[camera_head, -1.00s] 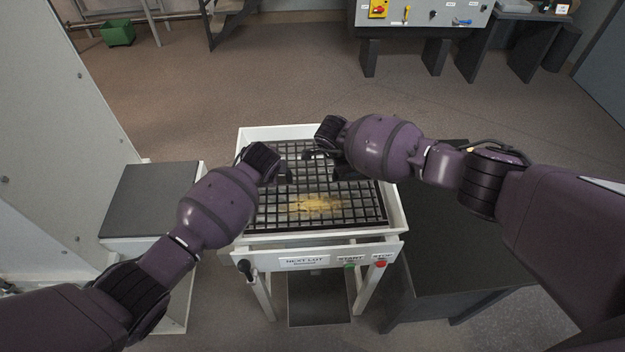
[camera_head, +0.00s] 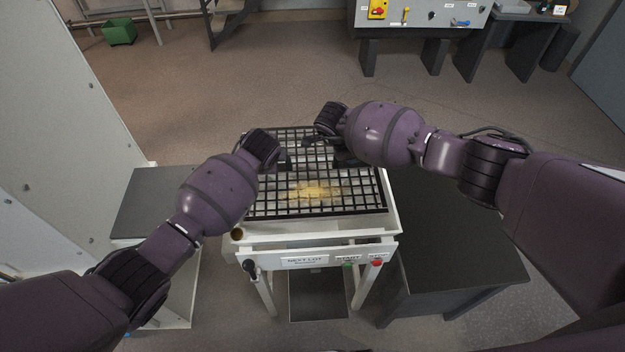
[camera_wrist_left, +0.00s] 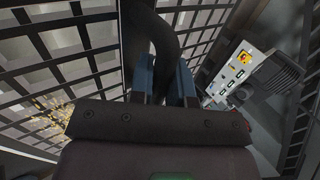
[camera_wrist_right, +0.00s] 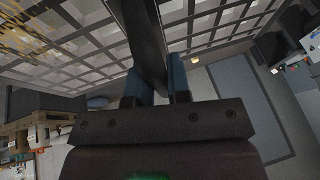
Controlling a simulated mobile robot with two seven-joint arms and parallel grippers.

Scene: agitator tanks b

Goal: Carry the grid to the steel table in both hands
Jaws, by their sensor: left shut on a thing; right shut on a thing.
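The grid (camera_head: 330,208) is a black square lattice with a yellow-brown patch on it. In the head view it is above the white framed stand (camera_head: 320,240), whose tray now shows below its front edge. My left gripper (camera_head: 284,160) is shut on a bar of the grid at its left part. My right gripper (camera_head: 318,148) is shut on a bar toward the grid's right part. The grid's bars also fill the left wrist view (camera_wrist_left: 90,50) and the right wrist view (camera_wrist_right: 215,22). A dark steel-like table (camera_head: 455,250) stands right of the stand.
A grey-topped low cabinet (camera_head: 160,200) stands left of the stand. The stand's front panel carries a black knob, a green button and a red button (camera_head: 377,262). A control bench (camera_head: 420,14) stands at the back. The brown floor between is open.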

